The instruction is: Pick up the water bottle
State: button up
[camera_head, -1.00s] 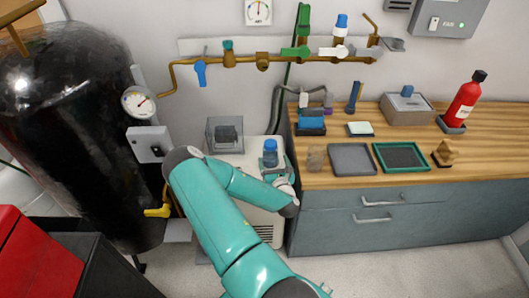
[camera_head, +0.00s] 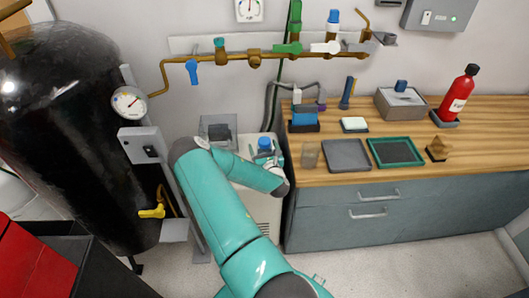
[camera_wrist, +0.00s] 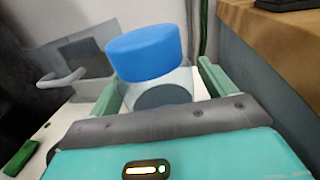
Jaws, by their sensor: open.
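The water bottle (camera_head: 265,146) has a blue cap and stands on the white cabinet beside the wooden counter. In the wrist view the blue cap (camera_wrist: 146,52) and the bottle's pale, clear shoulder (camera_wrist: 165,92) show close up. My gripper (camera_wrist: 158,90) is open, with one teal finger on the left and one on the right of the bottle. I cannot tell whether either finger touches it. In the head view my teal arm hides the lower bottle and most of the gripper.
A black tank (camera_head: 65,140) stands on the left.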

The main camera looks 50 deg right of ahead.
jog(key=c, duration=1.2)
